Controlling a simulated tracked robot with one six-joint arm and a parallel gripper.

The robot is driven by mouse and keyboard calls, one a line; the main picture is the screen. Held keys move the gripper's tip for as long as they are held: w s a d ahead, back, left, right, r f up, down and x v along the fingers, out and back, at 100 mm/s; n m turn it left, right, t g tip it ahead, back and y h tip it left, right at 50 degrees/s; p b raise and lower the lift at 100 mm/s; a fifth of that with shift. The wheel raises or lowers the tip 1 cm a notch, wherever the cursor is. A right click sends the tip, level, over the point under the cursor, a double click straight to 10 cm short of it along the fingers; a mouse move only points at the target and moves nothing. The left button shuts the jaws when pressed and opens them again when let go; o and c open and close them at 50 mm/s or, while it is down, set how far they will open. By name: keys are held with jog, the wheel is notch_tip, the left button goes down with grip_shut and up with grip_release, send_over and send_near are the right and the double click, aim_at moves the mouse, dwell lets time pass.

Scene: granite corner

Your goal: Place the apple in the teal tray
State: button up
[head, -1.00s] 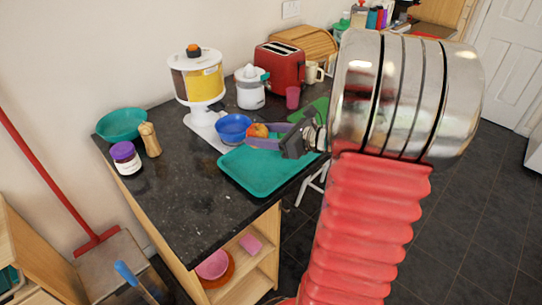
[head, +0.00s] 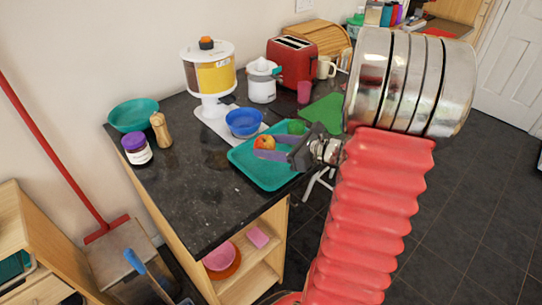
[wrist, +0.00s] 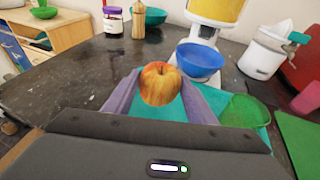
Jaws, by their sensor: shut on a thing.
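The red-and-yellow apple (head: 264,142) is held between the two purple fingers of my gripper (head: 267,149). In the wrist view the apple (wrist: 160,84) sits upright between the fingertips (wrist: 160,90). The teal tray (head: 262,180) lies on the dark worktop, and the apple and fingers are over its area in the head view. The tray (wrist: 150,116) also shows behind and below the apple in the wrist view. I cannot tell how high the apple is above it. A green rounded object (head: 296,127) is at the tray's far side.
A blue bowl (head: 243,122) stands just behind the tray, with a cereal dispenser (head: 210,75) behind it. A green board (head: 323,114) lies to the right. A pepper mill (head: 160,130), jar (head: 136,149) and teal bowl (head: 133,114) stand left. The front-left worktop is clear.

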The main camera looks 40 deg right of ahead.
jog(key=shift+f, duration=0.25)
jog(key=shift+f, duration=1.85)
jog(key=o, duration=1.1)
jog(key=shift+f, duration=0.1)
jog(key=shift+s+d+r, duration=0.15)
jog(key=shift+s+r, duration=0.05)
jog(key=shift+s, duration=0.05)
jog(key=v, duration=1.1)
jog(key=shift+s, duration=0.2)
